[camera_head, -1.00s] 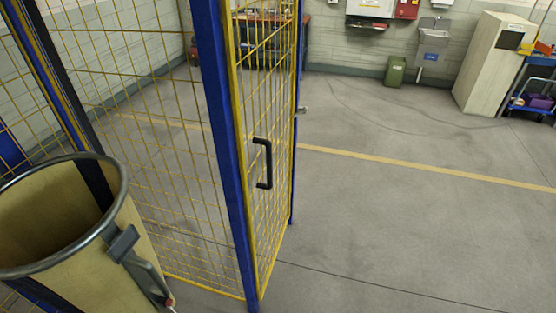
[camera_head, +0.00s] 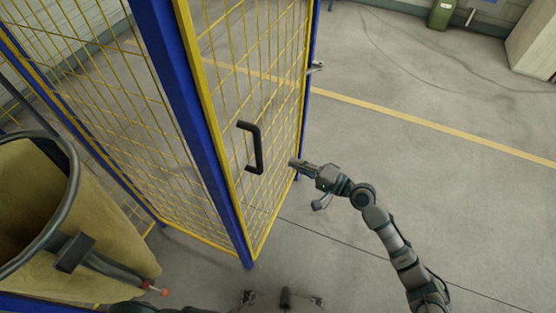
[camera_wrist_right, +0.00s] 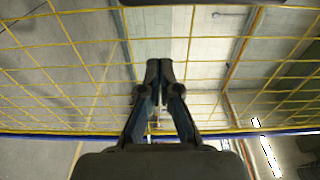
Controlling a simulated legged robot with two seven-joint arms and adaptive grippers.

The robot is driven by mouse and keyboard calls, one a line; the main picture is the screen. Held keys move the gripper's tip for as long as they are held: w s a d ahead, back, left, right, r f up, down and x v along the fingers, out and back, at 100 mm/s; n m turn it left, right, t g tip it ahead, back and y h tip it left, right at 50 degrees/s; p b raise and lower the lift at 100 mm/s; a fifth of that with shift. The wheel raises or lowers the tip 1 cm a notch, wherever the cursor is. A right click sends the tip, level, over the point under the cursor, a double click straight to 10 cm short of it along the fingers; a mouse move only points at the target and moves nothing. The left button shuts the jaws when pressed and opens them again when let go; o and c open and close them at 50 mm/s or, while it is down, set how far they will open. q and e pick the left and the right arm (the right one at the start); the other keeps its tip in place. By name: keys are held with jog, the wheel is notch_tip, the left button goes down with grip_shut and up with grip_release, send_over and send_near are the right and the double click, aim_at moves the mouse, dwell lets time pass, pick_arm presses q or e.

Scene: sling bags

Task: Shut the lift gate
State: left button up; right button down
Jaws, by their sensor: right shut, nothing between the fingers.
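The lift gate (camera_head: 228,75) is a yellow wire mesh panel with a yellow frame, beside a blue post (camera_head: 190,110). A black handle (camera_head: 258,150) sits on its near side. A metal latch piece (camera_head: 316,67) shows at the blue far post. My right gripper (camera_head: 294,162) is shut and empty, just right of the handle and near the mesh; I cannot tell whether it touches. In the right wrist view the shut fingers (camera_wrist_right: 159,68) point at the yellow mesh (camera_wrist_right: 75,50). My left gripper is not in view.
A tan sling bag (camera_head: 100,230) with a metal rim hangs at the left, close to me. More mesh fence (camera_head: 80,80) stands behind it. A green bin (camera_head: 443,13) stands at the back. The grey floor on the right is clear.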

jog(key=w+p+x, duration=0.1)
jog(key=p+x, duration=0.1)
jog(key=x, duration=0.7)
pick_arm(q)
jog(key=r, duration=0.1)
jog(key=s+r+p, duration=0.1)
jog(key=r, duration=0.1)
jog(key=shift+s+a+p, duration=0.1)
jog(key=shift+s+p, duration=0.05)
jog(key=shift+p, duration=0.15)
pick_arm(e)
jog(key=s, duration=0.4)
jog(key=shift+s+a, duration=0.25)
jog(key=shift+a, duration=0.1)
jog(key=shift+w+f, duration=0.1)
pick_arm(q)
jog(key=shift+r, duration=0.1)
pick_arm(e)
jog(key=shift+d, duration=0.1)
